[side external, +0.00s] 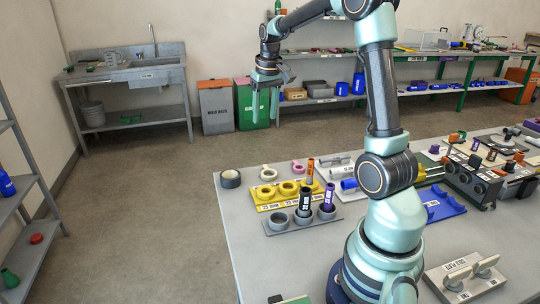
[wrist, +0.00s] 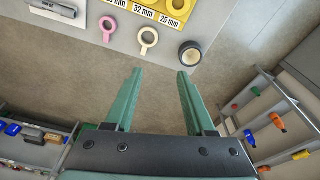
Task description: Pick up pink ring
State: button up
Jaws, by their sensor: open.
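The pink ring (side external: 298,166) lies flat on the grey table near its far edge. In the wrist view the pink ring (wrist: 107,24) has a short tab and lies at the upper left, ahead of the left finger and clear of it. My gripper (side external: 264,113) hangs high, beyond the table's far edge and to the left of the ring, with its green fingers pointing down. In the wrist view my gripper (wrist: 160,72) is open, with only floor showing between its fingers.
A pale ring (side external: 267,173) and a dark tape roll (side external: 230,179) lie left of the pink ring. A yellow holder (side external: 263,206) and a grey holder (side external: 277,227) with upright pieces stand nearer.

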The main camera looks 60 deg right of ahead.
jog(key=s+d+f+m+g+y, duration=0.1)
jog(key=s+d+f+m, duration=0.1)
jog(key=d+f, duration=0.4)
jog(key=s+d+f+m+g, duration=0.15)
jog(key=d+f, duration=0.25)
jog(key=d, duration=0.5)
send_over(296, 162)
jog(key=shift+n+t, duration=0.25)
jog(key=shift+t, duration=0.2)
jog(key=f, duration=0.4)
jog(key=s+f, duration=0.1)
jog(key=f, duration=0.1)
jog(key=shift+a+f, duration=0.15)
jog(key=shift+w+f, duration=0.2)
jog(key=shift+f, duration=1.25)
jog(key=shift+w+f, duration=0.2)
jog(key=shift+f, duration=1.25)
jog(key=shift+c, duration=0.3)
grip_shut()
